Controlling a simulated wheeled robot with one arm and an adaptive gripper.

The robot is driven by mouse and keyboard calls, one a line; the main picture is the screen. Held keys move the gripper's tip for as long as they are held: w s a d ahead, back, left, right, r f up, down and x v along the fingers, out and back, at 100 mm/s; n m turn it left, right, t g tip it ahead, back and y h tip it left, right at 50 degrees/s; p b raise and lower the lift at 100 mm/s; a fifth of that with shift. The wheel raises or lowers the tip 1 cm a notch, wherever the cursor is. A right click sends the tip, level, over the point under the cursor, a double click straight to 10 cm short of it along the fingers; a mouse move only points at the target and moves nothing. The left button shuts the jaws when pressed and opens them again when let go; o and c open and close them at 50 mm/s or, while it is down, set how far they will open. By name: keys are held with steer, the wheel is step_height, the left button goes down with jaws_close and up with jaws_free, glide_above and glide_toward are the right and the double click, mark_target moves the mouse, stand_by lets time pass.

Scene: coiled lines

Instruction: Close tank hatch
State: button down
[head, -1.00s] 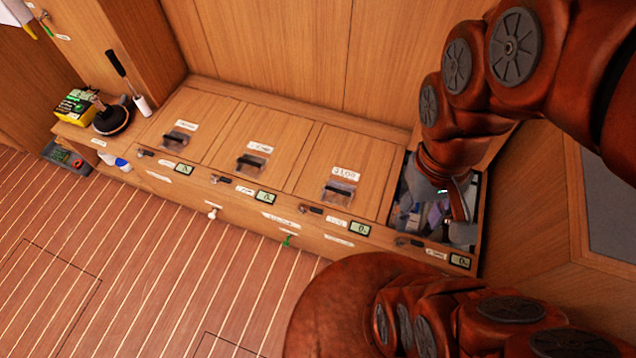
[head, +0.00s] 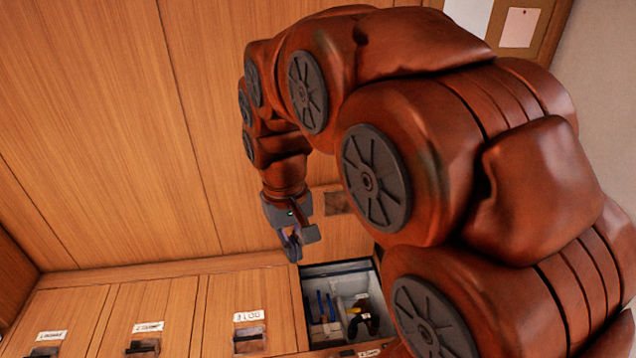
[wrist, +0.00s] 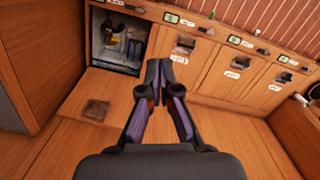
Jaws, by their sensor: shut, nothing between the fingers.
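The tank hatch (head: 345,238) at the right end of the row stands raised against the wood wall, with a dark recessed pull on it. It also shows in the wrist view (wrist: 112,90), left of my fingers. Below it the tank opening (head: 325,268) is uncovered. My gripper (head: 294,250) is shut and empty. It hangs above the row, by the left side of the raised hatch; contact cannot be made out. In the wrist view its fingertips (wrist: 158,66) meet in front of the neighbouring closed hatch.
Several closed hatches with labels and dark pulls, such as this one (head: 248,325), lie left of the opening. Hoses and small items (head: 355,318) sit inside the tank. A side panel (wrist: 32,65) stands beside the opening. My arm covers much of the head view's right side.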

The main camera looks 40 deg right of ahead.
steer(key=w+d+f+m+t+b, duration=0.1)
steer(key=w+d, duration=0.6)
steer(key=w, duration=0.5)
steer(key=w+d+f+m+t+b, duration=0.1)
steer(key=w+d+f, duration=0.1)
steer(key=w+d, duration=0.85)
steer(key=w+d+f+m+t+b, duration=0.1)
steer(key=w+d+f+m, duration=0.1)
steer(key=w+d+f, duration=1.15)
steer(key=shift+h, duration=0.4)
steer(key=w+d+f, duration=0.1)
steer(key=f, duration=0.1)
steer(key=w+f+p, duration=0.1)
steer(key=f, duration=0.2)
steer(key=w+d+f, duration=0.1)
steer(key=f, duration=0.2)
steer(key=shift+w+d+f+p, duration=0.25)
steer(key=shift+w+d+p, duration=0.1)
steer(key=shift+s, duration=0.1)
